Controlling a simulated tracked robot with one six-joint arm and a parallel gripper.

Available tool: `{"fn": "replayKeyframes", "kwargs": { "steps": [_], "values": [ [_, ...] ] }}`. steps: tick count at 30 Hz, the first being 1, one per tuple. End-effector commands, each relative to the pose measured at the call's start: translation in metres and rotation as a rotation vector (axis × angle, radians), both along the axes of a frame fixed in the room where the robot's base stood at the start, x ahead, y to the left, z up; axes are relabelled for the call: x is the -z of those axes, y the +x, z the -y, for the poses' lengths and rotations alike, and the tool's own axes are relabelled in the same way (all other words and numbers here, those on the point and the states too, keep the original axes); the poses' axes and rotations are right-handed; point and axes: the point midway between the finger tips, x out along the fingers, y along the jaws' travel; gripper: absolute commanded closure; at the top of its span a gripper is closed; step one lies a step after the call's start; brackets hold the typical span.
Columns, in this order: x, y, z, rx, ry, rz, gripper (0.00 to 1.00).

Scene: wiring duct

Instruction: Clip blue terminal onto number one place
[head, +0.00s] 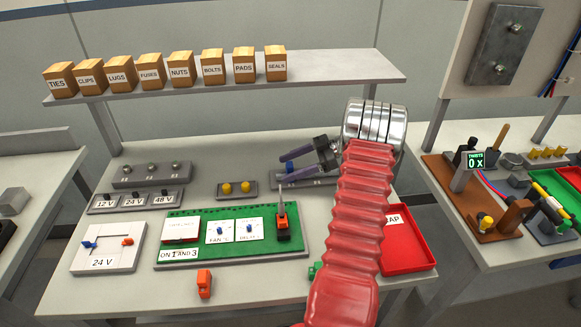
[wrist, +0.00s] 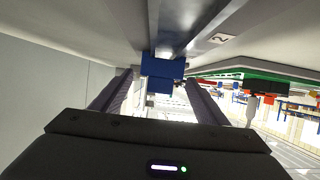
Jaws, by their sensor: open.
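My gripper (head: 284,167) is open, its two purple fingers pointing left over the back right of the bench in the head view. In the wrist view a blue terminal (wrist: 162,70) sits between the spread fingertips, against a grey rail (wrist: 185,20). A "2" label (wrist: 220,39) is on the surface to the right of the terminal. I cannot tell whether the terminal is clipped on.
A green board (head: 190,258) with switches and an orange-and-black tool (head: 282,226) lies in front of the rail. A yellow-button box (head: 236,189) is left of it. An orange piece (head: 204,283) lies near the front. A red tray (head: 408,255) is at right; a shelf of boxes is above.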

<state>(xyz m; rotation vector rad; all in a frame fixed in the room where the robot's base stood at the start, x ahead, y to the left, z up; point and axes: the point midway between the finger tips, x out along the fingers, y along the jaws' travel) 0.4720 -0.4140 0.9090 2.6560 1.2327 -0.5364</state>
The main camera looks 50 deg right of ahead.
Motion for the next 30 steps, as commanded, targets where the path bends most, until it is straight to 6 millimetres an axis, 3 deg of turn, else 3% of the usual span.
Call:
{"fn": "replayKeyframes", "kwargs": {
  "steps": [11,30],
  "values": [
    [-0.007,-0.010,0.012,0.001,0.000,0.000,0.32],
    [-0.046,-0.073,0.087,0.001,-0.001,0.000,0.32]
  ]
}}
